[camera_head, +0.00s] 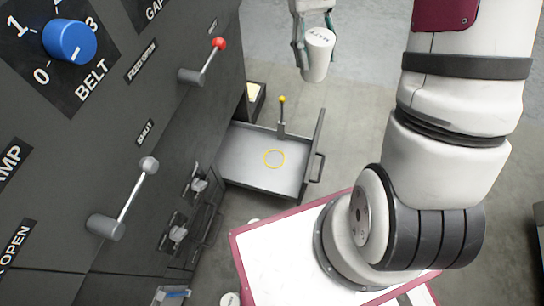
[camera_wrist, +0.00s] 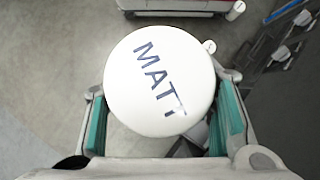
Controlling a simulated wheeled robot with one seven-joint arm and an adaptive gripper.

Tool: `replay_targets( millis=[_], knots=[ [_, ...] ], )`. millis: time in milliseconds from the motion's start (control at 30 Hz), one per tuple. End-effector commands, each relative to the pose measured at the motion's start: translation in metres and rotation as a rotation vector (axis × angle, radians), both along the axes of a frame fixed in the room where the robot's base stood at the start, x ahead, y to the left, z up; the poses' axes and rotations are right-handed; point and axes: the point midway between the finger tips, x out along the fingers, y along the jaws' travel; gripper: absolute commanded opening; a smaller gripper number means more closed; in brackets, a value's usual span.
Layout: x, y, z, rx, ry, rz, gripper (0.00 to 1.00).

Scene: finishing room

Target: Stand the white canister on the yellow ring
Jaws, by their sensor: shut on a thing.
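The white canister (camera_head: 317,58) is held in my gripper (camera_head: 313,32) at the top of the head view, above the floor and apart from the drawer. In the wrist view the canister's round lid (camera_wrist: 160,80), marked MATT, fills the middle, with a green-padded finger on each side. My gripper (camera_wrist: 160,130) is shut on it. The ring is below and left of the canister in the head view.
A lever with a yellow knob (camera_head: 282,100) rises at the drawer's back edge. The dark machine panel (camera_head: 120,130) on the left carries a blue BELT dial (camera_head: 69,41), a red-knobbed lever (camera_head: 218,44) and a grey-knobbed lever (camera_head: 149,166). Bare floor lies right of the drawer.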

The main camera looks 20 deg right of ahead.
Motion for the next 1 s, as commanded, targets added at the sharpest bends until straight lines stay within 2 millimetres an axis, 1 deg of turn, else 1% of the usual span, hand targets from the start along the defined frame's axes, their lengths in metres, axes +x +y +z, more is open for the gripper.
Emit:
replay_targets(
  millis=[100,267,567,767,900,1000],
  knots=[
    [0.000,0.000,-0.005,0.000,0.000,0.000,0.11],
    [0.002,0.010,-0.013,0.001,0.002,-0.053,0.11],
    [0.009,0.033,-0.040,0.000,0.003,-0.202,0.11],
    [0.018,0.056,-0.067,0.000,0.005,-0.391,0.11],
    [0.029,0.074,-0.094,-0.001,0.006,-0.591,0.11],
    [0.036,0.083,-0.114,-0.003,0.008,-0.751,0.11]
  ],
)
